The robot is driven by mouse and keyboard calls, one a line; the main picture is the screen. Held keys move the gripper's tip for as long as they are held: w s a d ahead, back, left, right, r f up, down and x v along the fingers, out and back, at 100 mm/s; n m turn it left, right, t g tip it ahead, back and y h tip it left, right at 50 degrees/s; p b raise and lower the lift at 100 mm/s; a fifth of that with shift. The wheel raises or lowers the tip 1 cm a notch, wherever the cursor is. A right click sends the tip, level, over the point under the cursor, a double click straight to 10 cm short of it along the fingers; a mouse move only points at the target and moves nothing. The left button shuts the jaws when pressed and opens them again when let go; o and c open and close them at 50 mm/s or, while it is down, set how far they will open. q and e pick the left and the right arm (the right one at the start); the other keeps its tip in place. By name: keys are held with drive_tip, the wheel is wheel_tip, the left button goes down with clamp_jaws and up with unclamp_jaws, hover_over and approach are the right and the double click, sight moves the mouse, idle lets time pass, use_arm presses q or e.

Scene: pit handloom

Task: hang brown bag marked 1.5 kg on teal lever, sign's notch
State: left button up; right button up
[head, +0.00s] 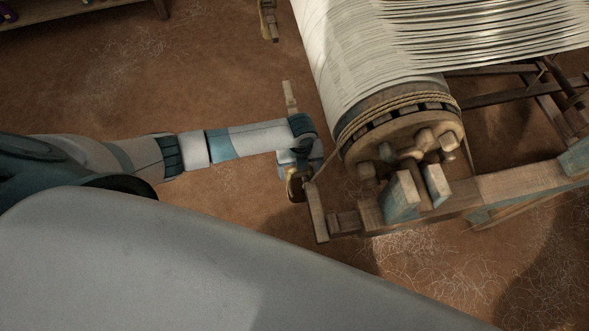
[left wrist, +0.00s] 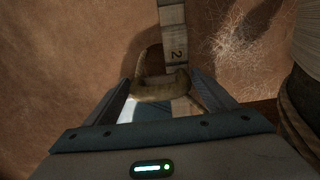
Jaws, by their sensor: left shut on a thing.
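My left gripper (head: 299,160) is at the beam's left end, over the lever. In the left wrist view its two fingers (left wrist: 165,95) are shut on a brown bag (left wrist: 160,88), seen as a brown band with a loop behind it. In the head view a brown piece, likely the bag (head: 295,186), shows just below the gripper. The lever (left wrist: 173,30) runs away from under the bag and carries a mark "2"; its far end (head: 289,92) shows pale in the head view, with blue near the gripper. I cannot tell whether the bag touches a notch. The 1.5 kg mark and sign are not readable. My right gripper is not in view.
The loom's cloth beam (head: 400,125), wound with rope, stands close right of the gripper. A wooden frame rail (head: 500,185) runs right from it. A brown hanging piece (head: 268,20) shows at the top. Open earthen floor with loose threads lies left.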

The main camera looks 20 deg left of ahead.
sight(308, 173)
use_arm(q)
drive_tip(key=shift+w+d+b, duration=0.35)
drive_tip(key=shift+w+d, duration=0.1)
drive_tip(key=shift+d, duration=0.2)
drive_tip(key=shift+w+d+b, duration=0.35)
drive_tip(key=shift+w+d, duration=0.1)
drive_tip(key=shift+d, duration=0.15)
drive_tip(key=shift+f+b, duration=0.45)
drive_tip(key=shift+f, duration=0.25)
drive_tip(key=shift+f, duration=0.1)
drive_tip(key=shift+s+f, duration=0.1)
drive_tip(key=shift+f, duration=0.2)
drive_tip(key=o, duration=2.2)
drive_tip(key=shift+c, duration=0.2)
drive_tip(key=shift+s+f, duration=0.1)
drive_tip(key=shift+f, duration=0.05)
wheel_tip(308, 173, up, 7)
drive_tip(key=p, duration=0.6)
drive_tip(key=shift+f, duration=0.15)
drive_tip(key=shift+r+p, duration=0.8)
drive_tip(key=shift+p, duration=0.05)
